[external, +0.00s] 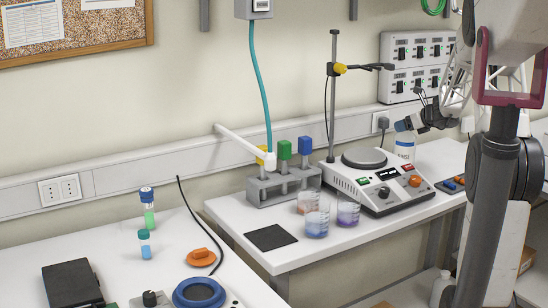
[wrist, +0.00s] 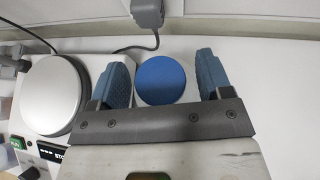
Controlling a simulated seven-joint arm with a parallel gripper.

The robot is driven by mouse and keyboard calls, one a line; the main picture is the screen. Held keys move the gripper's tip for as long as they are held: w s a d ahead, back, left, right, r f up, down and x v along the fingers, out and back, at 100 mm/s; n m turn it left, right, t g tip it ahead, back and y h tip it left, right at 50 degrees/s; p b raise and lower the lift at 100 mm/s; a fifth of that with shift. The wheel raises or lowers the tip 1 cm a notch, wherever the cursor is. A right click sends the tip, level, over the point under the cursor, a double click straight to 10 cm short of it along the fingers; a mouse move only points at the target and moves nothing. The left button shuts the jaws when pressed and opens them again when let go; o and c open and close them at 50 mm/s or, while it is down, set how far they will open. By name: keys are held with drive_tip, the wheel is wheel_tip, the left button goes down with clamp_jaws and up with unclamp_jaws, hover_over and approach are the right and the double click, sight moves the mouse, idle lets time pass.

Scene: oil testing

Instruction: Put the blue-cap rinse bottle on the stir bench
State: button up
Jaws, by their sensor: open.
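The blue-cap rinse bottle (external: 405,145) stands upright on the white bench, right of the stirring hot plate and near the wall, with a pale body and blue-marked label. In the wrist view its round blue cap (wrist: 161,80) is seen from above, between the two blue fingers. My gripper (wrist: 163,72) is open around the cap, with visible gaps on both sides. In the external view my gripper (external: 416,122) is at the bottle's top and hides the cap. The stir bench (external: 290,255) appears to be this white bench with the hot plate (external: 370,185).
A rod stand (external: 333,100) rises behind the hot plate. Beakers (external: 317,222) and a grey rack (external: 270,190) stand to its left. A dark mat (external: 270,238) lies near the bench's left edge. A plug and cable (wrist: 147,15) are at the wall.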

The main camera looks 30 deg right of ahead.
drive_tip(key=shift+s+r, duration=0.1)
drive_tip(key=shift+r, duration=0.05)
drive_tip(key=v, duration=1.1)
drive_tip(key=shift+s, duration=0.35)
drive_tip(key=shift+d+r, duration=0.1)
drive_tip(key=shift+r, duration=0.05)
drive_tip(key=s+a+r+n+g+y, duration=0.1)
drive_tip(key=s+a+n+g, duration=0.3)
drive_tip(key=a, duration=0.7)
drive_tip(key=s+a+r+n+y, duration=0.1)
drive_tip(key=s+a+r+n, duration=0.1)
drive_tip(key=a+n, duration=0.7)
drive_tip(key=s+a+r+n+g, duration=0.1)
drive_tip(key=s+a+n+g, duration=0.15)
drive_tip(key=a, duration=1.15)
drive_tip(key=s+a+f+n+g+h, duration=0.1)
drive_tip(key=s+a+n+h, duration=0.1)
drive_tip(key=s+a+n, duration=0.5)
drive_tip(key=s+a+f+n+g+h, duration=0.2)
drive_tip(key=s+a+n, duration=0.6)
drive_tip(key=s, duration=1)
drive_tip(key=n, duration=0.3)
drive_tip(key=shift+a, duration=0.25)
